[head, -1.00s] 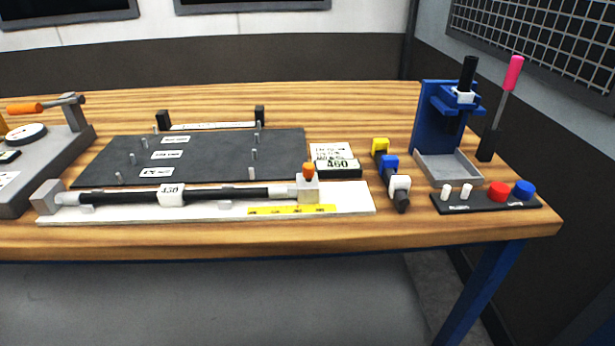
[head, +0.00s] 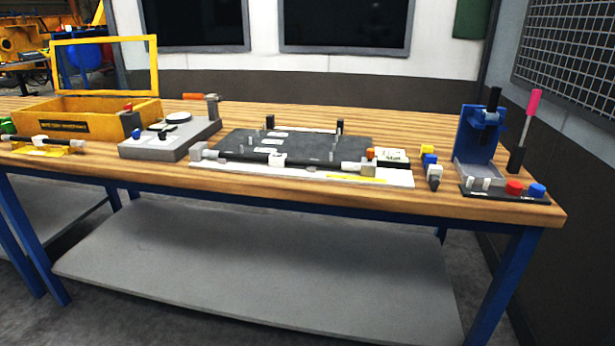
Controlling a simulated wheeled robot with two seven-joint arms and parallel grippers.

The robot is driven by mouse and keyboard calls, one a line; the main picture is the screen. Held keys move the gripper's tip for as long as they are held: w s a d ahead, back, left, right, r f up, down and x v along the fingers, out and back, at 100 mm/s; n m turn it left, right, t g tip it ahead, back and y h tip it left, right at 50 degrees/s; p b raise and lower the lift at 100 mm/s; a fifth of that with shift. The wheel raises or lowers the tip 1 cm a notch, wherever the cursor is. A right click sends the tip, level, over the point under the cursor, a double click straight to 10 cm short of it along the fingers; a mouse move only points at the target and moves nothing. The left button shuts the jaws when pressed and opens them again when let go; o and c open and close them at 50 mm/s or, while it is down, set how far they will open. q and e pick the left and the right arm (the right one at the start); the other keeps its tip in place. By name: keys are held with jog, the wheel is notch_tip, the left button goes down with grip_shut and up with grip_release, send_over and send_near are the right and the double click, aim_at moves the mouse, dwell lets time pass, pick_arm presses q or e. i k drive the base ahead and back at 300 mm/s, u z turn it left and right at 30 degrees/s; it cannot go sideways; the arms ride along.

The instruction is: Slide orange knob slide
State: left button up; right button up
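The orange knob (head: 370,153) stands on a small pale block at the right end of the slide. The slide's white base (head: 400,179) lies along the front of the wooden bench. A black rod (head: 237,156) runs along it from a grey end block (head: 197,151) at the left, with a white labelled collar (head: 277,159) around its middle. A yellow strip (head: 357,179) lies on the base below the knob. Neither of my grippers is in view, and nothing touches the knob.
A dark pegged plate (head: 240,144) lies behind the slide. A blue press (head: 477,135) and button panel (head: 505,191) stand at the right. A grey fixture (head: 165,143) and yellow open-lidded box (head: 90,118) stand at the left. The lower shelf (head: 260,265) is empty.

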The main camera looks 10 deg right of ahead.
aim_at(369, 163)
jog(key=u, duration=0.75)
jog(key=i, duration=1.25)
jog(key=z, duration=0.9)
